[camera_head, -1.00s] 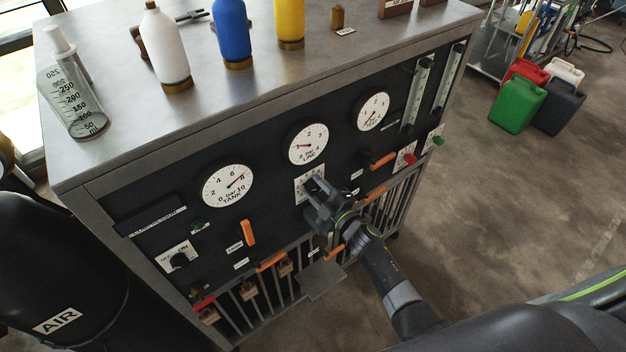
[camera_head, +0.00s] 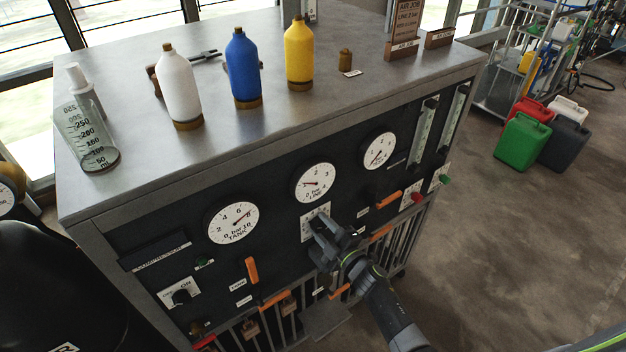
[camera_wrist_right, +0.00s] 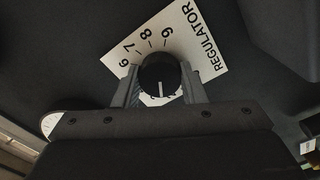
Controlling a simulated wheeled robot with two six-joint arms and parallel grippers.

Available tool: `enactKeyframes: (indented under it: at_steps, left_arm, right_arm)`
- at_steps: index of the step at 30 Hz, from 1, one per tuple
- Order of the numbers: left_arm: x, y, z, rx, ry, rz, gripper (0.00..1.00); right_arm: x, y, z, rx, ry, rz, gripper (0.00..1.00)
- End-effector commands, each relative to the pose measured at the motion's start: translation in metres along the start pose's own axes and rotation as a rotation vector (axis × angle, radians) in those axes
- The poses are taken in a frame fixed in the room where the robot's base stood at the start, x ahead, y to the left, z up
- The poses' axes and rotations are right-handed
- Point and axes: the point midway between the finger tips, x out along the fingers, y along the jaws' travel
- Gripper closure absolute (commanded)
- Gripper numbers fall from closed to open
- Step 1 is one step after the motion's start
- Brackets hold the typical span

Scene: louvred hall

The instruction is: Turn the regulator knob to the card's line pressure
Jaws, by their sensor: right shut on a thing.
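The black regulator knob (camera_wrist_right: 159,76) sits on a white scale plate (camera_wrist_right: 185,35) marked REGULATOR; 6, 7, 8 and 9 are readable in the right wrist view. My right gripper (camera_head: 322,232) is shut on the knob, one finger on each side. The knob's white pointer mark faces the gripper side, where the scale numbers are mostly hidden. The LINE gauge (camera_head: 315,183) is above the plate; its needle points left, to the low part of its scale. The AIR JOB card (camera_head: 404,22) stands at the back right of the bench top, its line value too small to read surely. My left gripper is out of view.
The TANK gauge (camera_head: 233,222) and a third gauge (camera_head: 379,151) flank the LINE gauge. Orange levers (camera_head: 389,198) stick out nearby. White (camera_head: 179,90), blue (camera_head: 242,70) and yellow (camera_head: 299,55) bottles stand on the bench top.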

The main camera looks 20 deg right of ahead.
Motion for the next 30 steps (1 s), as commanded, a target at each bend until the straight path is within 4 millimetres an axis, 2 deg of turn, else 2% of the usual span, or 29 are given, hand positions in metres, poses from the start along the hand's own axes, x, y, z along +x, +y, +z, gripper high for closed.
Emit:
enactKeyframes:
  at_steps: [8,9,13,16,23,30]
  left_arm:
    - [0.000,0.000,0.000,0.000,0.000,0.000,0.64]
    - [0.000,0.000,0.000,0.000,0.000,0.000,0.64]
    - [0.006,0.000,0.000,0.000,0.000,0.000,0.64]
    - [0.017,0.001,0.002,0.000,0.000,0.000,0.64]
    - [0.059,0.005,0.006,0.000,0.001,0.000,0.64]
    - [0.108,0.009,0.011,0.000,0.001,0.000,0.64]
  right_arm:
    - [-0.001,-0.002,0.000,0.000,0.001,-0.002,1.00]
    - [-0.001,-0.002,0.000,-0.001,0.001,-0.002,0.58]
    - [-0.002,-0.003,0.001,-0.045,0.006,-0.003,0.41]
    - [-0.007,-0.007,0.003,-0.160,0.019,-0.003,0.40]
    - [-0.029,-0.013,0.003,-0.692,0.062,0.002,0.40]
    - [-0.062,-0.015,0.004,-1.390,0.065,0.014,0.40]
